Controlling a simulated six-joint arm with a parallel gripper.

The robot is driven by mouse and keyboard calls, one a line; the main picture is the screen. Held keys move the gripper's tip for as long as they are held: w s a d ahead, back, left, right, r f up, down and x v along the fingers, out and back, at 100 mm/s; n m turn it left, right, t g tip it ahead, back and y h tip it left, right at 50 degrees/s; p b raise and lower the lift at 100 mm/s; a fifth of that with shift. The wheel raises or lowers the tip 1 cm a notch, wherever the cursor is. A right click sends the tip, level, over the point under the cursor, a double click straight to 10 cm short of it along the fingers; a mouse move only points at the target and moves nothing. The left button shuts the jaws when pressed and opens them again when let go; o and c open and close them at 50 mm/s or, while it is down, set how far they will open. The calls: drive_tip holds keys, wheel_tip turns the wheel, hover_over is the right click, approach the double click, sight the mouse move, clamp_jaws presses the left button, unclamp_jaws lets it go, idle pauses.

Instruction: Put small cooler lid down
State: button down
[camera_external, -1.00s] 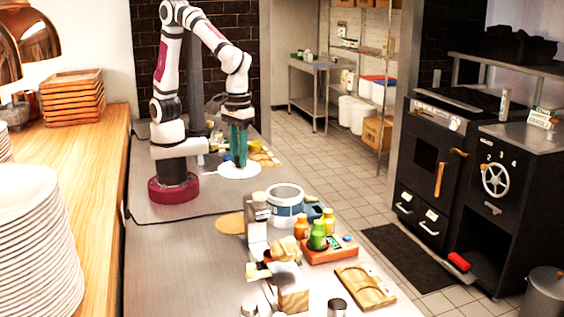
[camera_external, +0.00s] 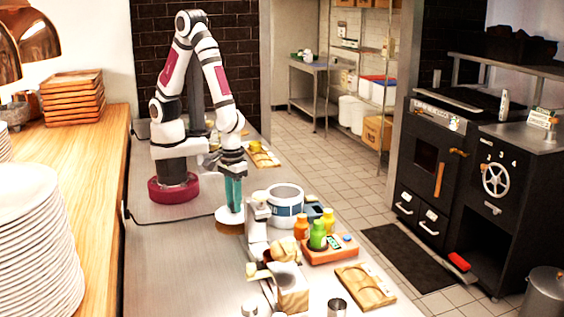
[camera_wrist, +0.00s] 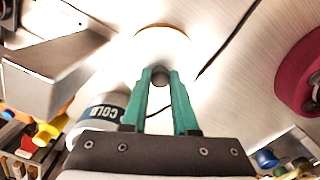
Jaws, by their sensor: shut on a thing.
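The small cooler lid, a flat white disc (camera_external: 226,217) with a dark knob, is over a round tan mat (camera_external: 230,229) on the steel counter. My gripper (camera_external: 234,208), with green fingers, is shut on the lid's knob from above. In the wrist view the lid (camera_wrist: 150,48) is bright between and beyond the fingertips (camera_wrist: 160,76), with a thin tan rim of the mat (camera_wrist: 168,26) past its edge. I cannot tell whether the lid touches the mat. The round white and blue cooler (camera_external: 285,208) stands to the right; its "COLD" label shows in the wrist view (camera_wrist: 101,112).
A red-brown tray (camera_external: 330,254) with several coloured bottles and a wooden board (camera_external: 364,287) are nearer the camera. The counter left of the mat is clear, apart from a black cable (camera_external: 160,222).

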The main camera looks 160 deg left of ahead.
sight(232, 204)
drive_tip(key=shift+f, duration=1.3)
drive_tip(key=c, duration=0.7)
unclamp_jaws()
drive_tip(key=shift+f, duration=0.1)
wheel_tip(232, 204, up, 12)
drive_tip(key=r, duration=0.1)
drive_tip(key=s+d+r+m, duration=0.2)
drive_tip(key=s+d+m, duration=0.2)
drive_tip(key=m, duration=0.5)
drive_tip(key=s+d+r+m+y, duration=0.1)
drive_tip(key=s+d+r+m, duration=0.1)
drive_tip(key=m, duration=0.8)
drive_tip(key=s+d+r+m, duration=0.3)
drive_tip(key=s+d+m, duration=0.2)
drive_tip(key=m, duration=0.5)
drive_tip(key=shift+s+d+y, duration=0.35)
drive_tip(key=shift+s+y, duration=0.05)
drive_tip(key=shift+s, duration=0.45)
